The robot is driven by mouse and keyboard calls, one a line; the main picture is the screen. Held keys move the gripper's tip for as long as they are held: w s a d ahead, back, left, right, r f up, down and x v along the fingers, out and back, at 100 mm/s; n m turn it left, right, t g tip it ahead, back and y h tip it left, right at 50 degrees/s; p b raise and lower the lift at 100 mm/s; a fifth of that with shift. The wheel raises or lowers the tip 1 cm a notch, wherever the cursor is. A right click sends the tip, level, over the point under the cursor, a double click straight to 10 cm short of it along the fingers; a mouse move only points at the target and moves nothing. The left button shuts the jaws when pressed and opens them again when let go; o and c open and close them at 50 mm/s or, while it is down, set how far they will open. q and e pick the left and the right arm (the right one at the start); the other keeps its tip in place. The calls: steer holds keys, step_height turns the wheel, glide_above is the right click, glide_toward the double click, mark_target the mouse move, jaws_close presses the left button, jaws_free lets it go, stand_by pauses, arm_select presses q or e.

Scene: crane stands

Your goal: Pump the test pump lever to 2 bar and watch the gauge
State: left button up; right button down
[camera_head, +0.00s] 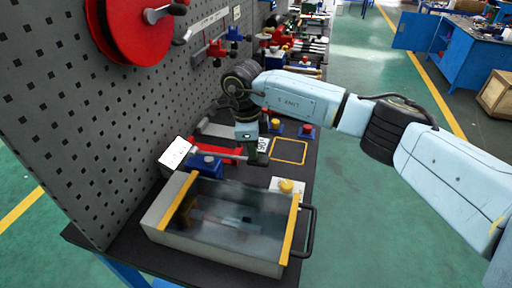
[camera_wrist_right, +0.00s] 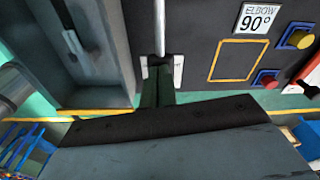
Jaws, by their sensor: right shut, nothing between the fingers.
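A red bar-shaped part (camera_head: 222,152), which may be the test pump or its lever, lies on the bench beside the pegboard. A white tilted card or display (camera_head: 177,152) stands at its left end; I cannot tell if it is the gauge, and no reading is legible. My right gripper (camera_head: 257,158) points down at the right end of the red part. It is shut and empty. In the right wrist view its shut fingers (camera_wrist_right: 158,85) are close to a thin grey rod (camera_wrist_right: 160,30) between pale brackets; contact is unclear. My left gripper is out of view.
A grey tank with yellow edges (camera_head: 165,222) stands at the front of the bench. A yellow outline (camera_head: 289,139) frames bare bench. The pegboard (camera_head: 110,130) rises at left.

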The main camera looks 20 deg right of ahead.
steer(key=a, duration=0.1)
steer(key=w+a+r, duration=0.1)
steer(key=shift+w+a+b, duration=0.1)
steer(key=shift+a+b, duration=0.25)
steer(key=shift+a, duration=0.05)
step_height(320, 180, up, 13)
steer(key=a, duration=0.1)
steer(key=shift+w+a+r, duration=0.15)
steer(key=shift+w+a, duration=0.05)
steer(key=shift+w, duration=0.05)
stand_by(1.0)
